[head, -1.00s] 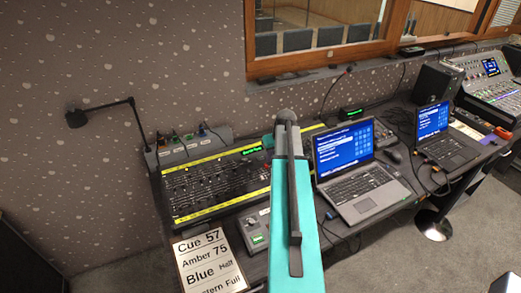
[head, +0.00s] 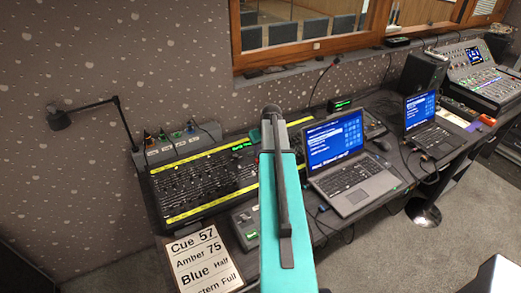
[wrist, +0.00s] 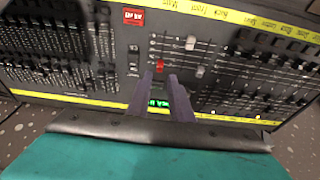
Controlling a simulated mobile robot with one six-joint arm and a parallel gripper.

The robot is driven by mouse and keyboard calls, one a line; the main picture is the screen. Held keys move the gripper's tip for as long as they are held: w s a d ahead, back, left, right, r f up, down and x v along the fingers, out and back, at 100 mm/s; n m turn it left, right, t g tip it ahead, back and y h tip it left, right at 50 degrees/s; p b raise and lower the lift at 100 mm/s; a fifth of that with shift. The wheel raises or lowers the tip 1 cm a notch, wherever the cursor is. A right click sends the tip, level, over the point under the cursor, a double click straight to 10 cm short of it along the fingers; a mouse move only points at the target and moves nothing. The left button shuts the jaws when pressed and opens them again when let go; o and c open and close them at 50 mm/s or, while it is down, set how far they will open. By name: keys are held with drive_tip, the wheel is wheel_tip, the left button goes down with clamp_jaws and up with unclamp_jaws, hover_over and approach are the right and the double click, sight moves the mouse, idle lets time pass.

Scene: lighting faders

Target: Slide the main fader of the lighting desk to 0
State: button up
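The lighting desk (head: 165,192) is a dark panel with yellow label strips, left of my teal arm in the head view. In the wrist view the desk (wrist: 125,75) fills the picture, its labels upside down. A red fader knob (wrist: 160,66) sits in a slot near a label that seems to read Main. White knobs (wrist: 190,43) stand in slots to its right. My gripper (wrist: 161,78) is open, its two fingers apart just below the red knob in the picture. Whether they touch it or the panel is unclear. In the head view my arm hides the fingers.
A sign (head: 203,262) with cue words and numbers leans at the desk's front. A small grey box (head: 246,228) lies right of it. An open laptop (head: 352,185) stands right of my arm. A black lamp (head: 60,119) reaches out at the left.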

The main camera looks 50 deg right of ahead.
sight(258, 161)
drive_tip(key=shift+b+x, duration=1.75)
drive_tip(key=shift+x, duration=2.05)
drive_tip(key=c, duration=0.5)
drive_tip(key=shift+s+a, duration=0.1)
drive_tip(key=shift+s, duration=0.1)
drive_tip(key=shift+s+a+f+b, duration=0.1)
drive_tip(key=shift+s+a+b, duration=0.15)
drive_tip(key=shift+s, duration=0.65)
drive_tip(key=shift+s+a+f+b, duration=0.1)
drive_tip(key=shift+s+a+b, duration=0.15)
drive_tip(key=shift+s, duration=0.65)
drive_tip(key=shift+s+a+f+b, duration=0.15)
drive_tip(key=shift+s+a, duration=0.2)
drive_tip(key=shift+s, duration=0.5)
drive_tip(key=o, duration=0.5)
drive_tip(key=shift+r, duration=0.1)
drive_tip(key=shift+c, duration=0.2)
drive_tip(key=shift+r+p, duration=0.6)
drive_tip(key=shift+r, duration=0.65)
